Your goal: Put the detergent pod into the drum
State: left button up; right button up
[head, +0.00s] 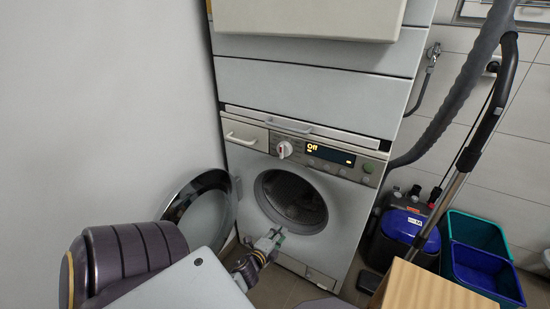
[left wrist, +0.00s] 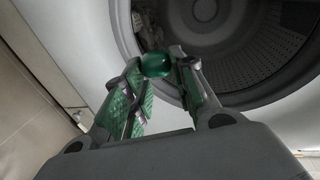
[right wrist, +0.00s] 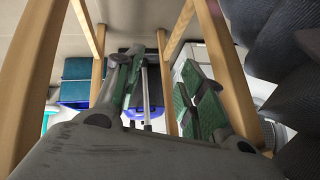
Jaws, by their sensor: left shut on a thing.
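The detergent pod (left wrist: 156,65) is a small glossy green capsule between the fingertips of my left gripper in the left wrist view. My left gripper (head: 272,236) is shut on it, just in front of the lower left rim of the washer's round opening in the head view. The drum (head: 290,198) is dark inside and its door stands open. The perforated grey drum (left wrist: 262,45) fills the upper right of the left wrist view, beyond the pod. My right gripper (right wrist: 158,75) is open and empty among wooden legs.
The round door (head: 200,212) is swung out to the left, near my left arm. A wooden stool (head: 435,288) stands at the lower right. A vacuum cleaner (head: 405,225) and blue and green bins (head: 482,270) are right of the washer.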

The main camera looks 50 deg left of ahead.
pick_arm(q)
jog(key=shift+w+a+b, duration=0.95)
jog(key=shift+w+a, duration=0.35)
jog(key=shift+w, duration=2.85)
jog(key=shift+w+a+b, duration=0.9)
jog(key=shift+w+a, duration=0.4)
jog(key=shift+w, duration=2.85)
jog(key=shift+w+a+f+b, duration=0.2)
jog(key=shift+a+f, duration=0.4)
jog(key=shift+a, duration=0.35)
jog(key=shift+w+a+f+b, duration=0.2)
jog(key=shift+a+f, duration=0.35)
jog(key=shift+a, duration=0.4)
jog(key=shift+w+a+f+b, duration=0.1)
jog(key=shift+a+f+b, duration=0.15)
jog(key=shift+a+f, duration=0.55)
pick_arm(e)
jog(key=shift+t+y, duration=0.3)
jog(key=shift+w+a+f, duration=0.1)
jog(key=shift+a+f, duration=0.15)
jog(key=shift+f, duration=0.9)
jog(key=shift+w+a+f, duration=0.1)
jog(key=shift+a+f, duration=0.1)
jog(key=shift+f, duration=0.95)
pick_arm(q)
jog(key=shift+a+r, duration=0.15)
jog(key=shift+r, duration=0.05)
jog(key=o, duration=0.9)
pick_arm(e)
jog(key=shift+r, duration=0.1)
